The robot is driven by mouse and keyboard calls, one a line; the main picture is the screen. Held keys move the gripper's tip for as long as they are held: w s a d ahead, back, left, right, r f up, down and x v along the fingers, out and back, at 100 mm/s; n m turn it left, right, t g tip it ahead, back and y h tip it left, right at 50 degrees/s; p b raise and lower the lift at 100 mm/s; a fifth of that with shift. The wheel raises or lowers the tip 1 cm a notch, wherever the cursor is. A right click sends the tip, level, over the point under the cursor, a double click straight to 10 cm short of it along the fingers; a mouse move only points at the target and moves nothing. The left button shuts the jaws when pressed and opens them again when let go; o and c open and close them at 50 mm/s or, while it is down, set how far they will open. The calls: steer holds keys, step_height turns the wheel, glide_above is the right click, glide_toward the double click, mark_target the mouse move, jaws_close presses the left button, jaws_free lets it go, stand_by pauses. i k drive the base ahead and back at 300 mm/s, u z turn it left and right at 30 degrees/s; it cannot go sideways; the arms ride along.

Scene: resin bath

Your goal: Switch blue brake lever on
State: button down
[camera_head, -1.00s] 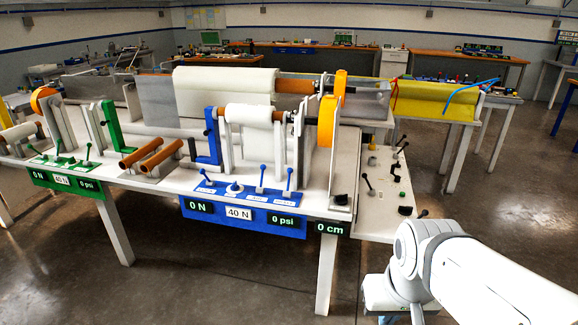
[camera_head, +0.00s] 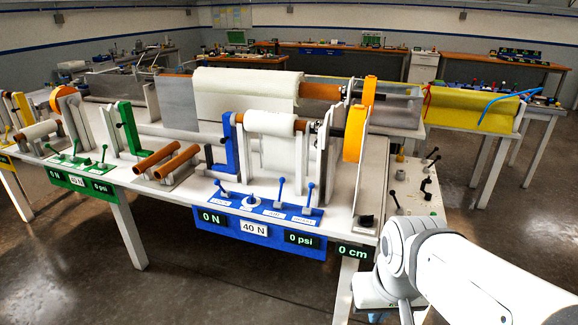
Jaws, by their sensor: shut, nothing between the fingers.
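The blue control panel (camera_head: 262,208) runs along the front edge of the white machine table. It carries several blue-tipped levers and a round knob (camera_head: 253,199). The left lever (camera_head: 221,189) leans to the left. The middle lever (camera_head: 280,189) and the right lever (camera_head: 309,194) stand about upright. Small white labels lie in front of them, too small to read, so I cannot tell which lever is the brake. My arm is at the lower right, in front of the table's right end. My gripper is not visible.
Displays on the table front read 0 N (camera_head: 213,217), 40 N (camera_head: 254,228), 0 psi (camera_head: 299,239) and 0 cm (camera_head: 353,252). A green panel (camera_head: 80,167) with levers is at the left. Rollers and an orange wheel (camera_head: 356,133) stand behind. The floor in front (camera_head: 230,285) is clear.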

mark_target(311, 185)
steer(key=u, duration=0.6)
steer(key=i, duration=1)
steer(key=u, duration=0.45)
